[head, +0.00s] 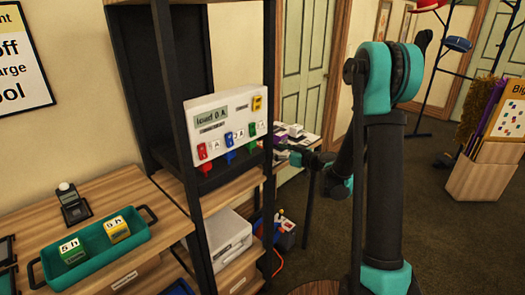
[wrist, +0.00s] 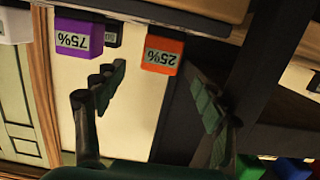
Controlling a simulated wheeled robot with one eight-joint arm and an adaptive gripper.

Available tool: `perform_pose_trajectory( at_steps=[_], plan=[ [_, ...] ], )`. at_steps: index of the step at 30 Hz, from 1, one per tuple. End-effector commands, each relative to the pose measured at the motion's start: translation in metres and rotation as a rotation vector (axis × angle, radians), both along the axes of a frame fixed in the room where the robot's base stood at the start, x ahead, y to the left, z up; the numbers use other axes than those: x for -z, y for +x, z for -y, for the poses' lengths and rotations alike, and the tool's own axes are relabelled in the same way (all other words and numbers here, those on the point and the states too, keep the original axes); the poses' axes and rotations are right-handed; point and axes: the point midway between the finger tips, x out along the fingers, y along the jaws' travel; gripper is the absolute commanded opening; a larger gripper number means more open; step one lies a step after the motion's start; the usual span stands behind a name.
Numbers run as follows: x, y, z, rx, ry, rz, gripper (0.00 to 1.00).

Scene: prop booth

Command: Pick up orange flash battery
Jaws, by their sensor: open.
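The orange flash battery (wrist: 164,53) is a small block with an upside-down "25%" label in the wrist view, near the top centre. My gripper (wrist: 157,80) is open and empty. Its two fingers point toward the orange battery, which lies beyond the tips and between them from side to side. A purple battery (wrist: 78,35) marked "75%" is to its left, with a black one (wrist: 113,34) partly behind. In the head view my gripper (head: 300,156) is small and dark beside a far table; the orange battery cannot be made out there.
A white block (wrist: 15,24) is at the wrist view's left edge. In the head view, a dark shelf post (head: 268,100) stands close left of my gripper. A load panel (head: 225,122) and a teal tray (head: 97,262) with two blocks are further left.

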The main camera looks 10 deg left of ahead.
Motion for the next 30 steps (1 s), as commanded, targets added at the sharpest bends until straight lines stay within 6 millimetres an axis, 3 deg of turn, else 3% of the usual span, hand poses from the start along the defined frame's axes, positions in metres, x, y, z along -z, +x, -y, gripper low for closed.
perform_pose_trajectory(
  at_steps=[11,21,29,30],
  plan=[
    [0.004,0.016,-0.021,-0.001,-0.001,0.000,0.71],
    [0.011,0.044,-0.057,-0.001,-0.001,-0.001,0.71],
    [0.012,0.047,-0.060,0.000,-0.001,-0.001,0.71],
    [0.012,0.047,-0.060,0.000,-0.001,-0.001,0.67]
  ],
)
